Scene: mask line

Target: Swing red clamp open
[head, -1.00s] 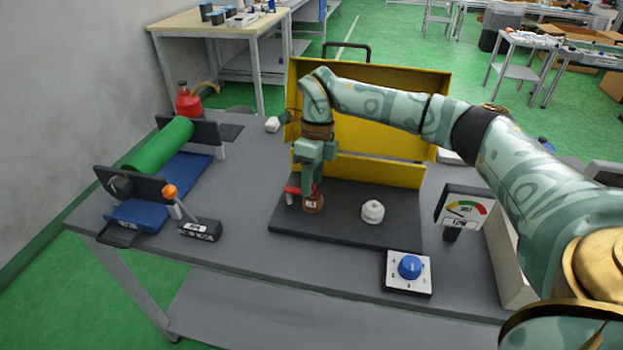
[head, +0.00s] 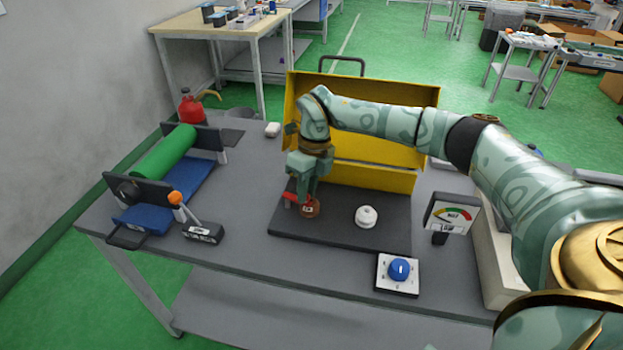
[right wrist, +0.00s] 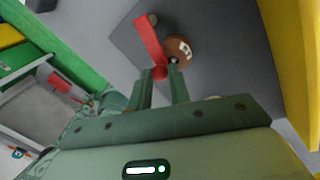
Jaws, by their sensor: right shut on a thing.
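The red clamp (head: 289,198) sits at the left of the dark board, beside a round brown piece (head: 309,209) with a small white label. In the right wrist view the clamp (right wrist: 150,42) is a flat red arm with a rounded red end, and the brown piece (right wrist: 177,50) is close beside it. My right gripper (right wrist: 162,74) is shut on the rounded red end, which shows between its fingertips. In the head view my right gripper (head: 302,193) comes down over the clamp and hides part of it. My left gripper is not in view.
A white round knob (head: 366,217) stands on the dark board (head: 345,236). A yellow panel (head: 375,110) rises behind. A gauge (head: 451,215) and a blue button box (head: 398,271) are at right. A green roller (head: 164,152) and an orange-tipped lever (head: 188,212) are at left.

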